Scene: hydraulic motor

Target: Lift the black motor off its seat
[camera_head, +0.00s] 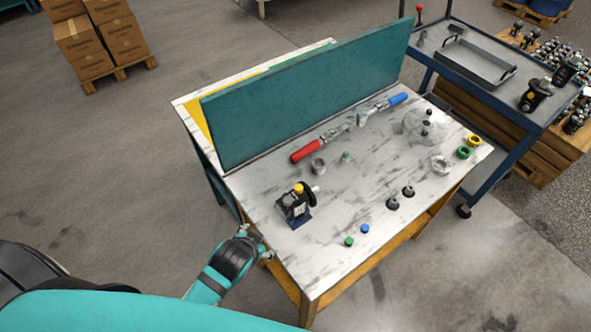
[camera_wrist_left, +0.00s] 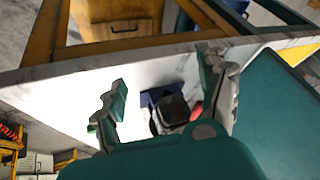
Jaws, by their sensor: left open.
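The black motor (camera_head: 294,205) stands near the left end of the white worktop, with a yellow cap on top and a round black part at its side. A blue seat (camera_head: 299,222) shows at its foot. In the left wrist view the motor (camera_wrist_left: 170,114) and blue seat (camera_wrist_left: 153,95) appear between the fingers, partly hidden by the gripper body. My left gripper (camera_head: 263,246) is at the table's near left edge, short of the motor and apart from it. In the wrist view its fingers (camera_wrist_left: 165,98) are spread and empty. My right gripper is in neither view.
A teal panel (camera_head: 305,100) stands along the back of the worktop (camera_head: 345,215). A red-handled tool (camera_head: 309,150), a blue-handled tool (camera_head: 385,106) and several small parts lie on it. A blue cart (camera_head: 470,85) with another black motor (camera_head: 536,95) stands right. The worktop's middle is mostly clear.

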